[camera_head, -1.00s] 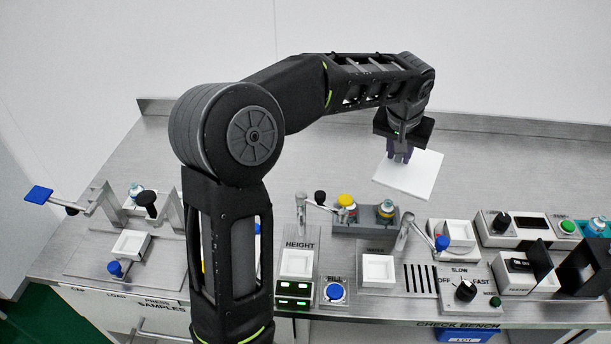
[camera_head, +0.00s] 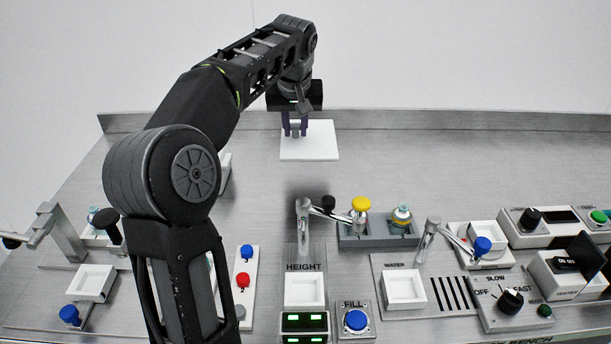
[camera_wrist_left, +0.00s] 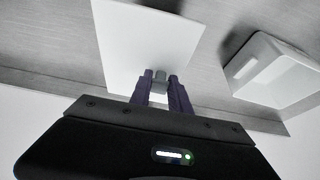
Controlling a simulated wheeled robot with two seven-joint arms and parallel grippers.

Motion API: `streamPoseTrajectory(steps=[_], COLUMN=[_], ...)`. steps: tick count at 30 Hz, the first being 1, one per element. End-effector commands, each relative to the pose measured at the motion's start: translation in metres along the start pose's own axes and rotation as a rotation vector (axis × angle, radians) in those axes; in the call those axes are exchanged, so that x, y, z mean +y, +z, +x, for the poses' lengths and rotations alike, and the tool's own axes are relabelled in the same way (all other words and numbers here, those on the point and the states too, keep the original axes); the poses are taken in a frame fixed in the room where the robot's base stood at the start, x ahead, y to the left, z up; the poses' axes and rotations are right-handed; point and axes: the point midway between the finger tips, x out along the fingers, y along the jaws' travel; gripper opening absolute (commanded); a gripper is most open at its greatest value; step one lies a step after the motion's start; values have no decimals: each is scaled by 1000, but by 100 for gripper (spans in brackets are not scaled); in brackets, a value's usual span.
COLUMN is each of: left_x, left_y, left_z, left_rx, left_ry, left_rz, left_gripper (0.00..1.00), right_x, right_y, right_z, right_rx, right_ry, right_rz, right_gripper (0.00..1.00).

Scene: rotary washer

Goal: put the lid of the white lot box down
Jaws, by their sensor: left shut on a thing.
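The lid (camera_head: 318,149) is a flat white square plate with a small grey knob. My left gripper (camera_head: 296,132) is shut on the knob and holds the lid roughly level over the back of the bench. A dark shadow on the bench in front suggests it is raised, but I cannot tell how high. In the left wrist view the gripper (camera_wrist_left: 160,82) and lid (camera_wrist_left: 140,40) also show. An open white box (camera_wrist_left: 243,70) stands to the right there; in the head view my arm hides most of it (camera_head: 226,172). My right gripper is out of view.
The steel bench (camera_head: 440,165) is clear at the back right. In front stand a grey holder (camera_head: 378,237) with yellow-topped parts, metal spouts, a white tray (camera_head: 404,290), a blue FILL button (camera_head: 355,320) and a SLOW/FAST dial (camera_head: 510,301). A raised edge runs along the back.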

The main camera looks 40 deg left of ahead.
Motion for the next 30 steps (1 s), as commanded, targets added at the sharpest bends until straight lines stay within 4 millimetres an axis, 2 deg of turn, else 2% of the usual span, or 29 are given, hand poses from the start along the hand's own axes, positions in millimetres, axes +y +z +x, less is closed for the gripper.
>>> streamPoseTrajectory(steps=[10, 22, 30], left_x=[-1, 0, 0], left_y=[22, 24, 37], left_z=[51, 58, 88], left_rx=[-2, -1, -1], left_ry=[-2, -1, 0], left_rz=[1, 1, 0], left_gripper=[0, 0, 0], right_x=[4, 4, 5], right_y=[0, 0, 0], right_z=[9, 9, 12], right_rx=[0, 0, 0], right_ry=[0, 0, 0], right_rz=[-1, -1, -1], right_gripper=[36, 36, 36])
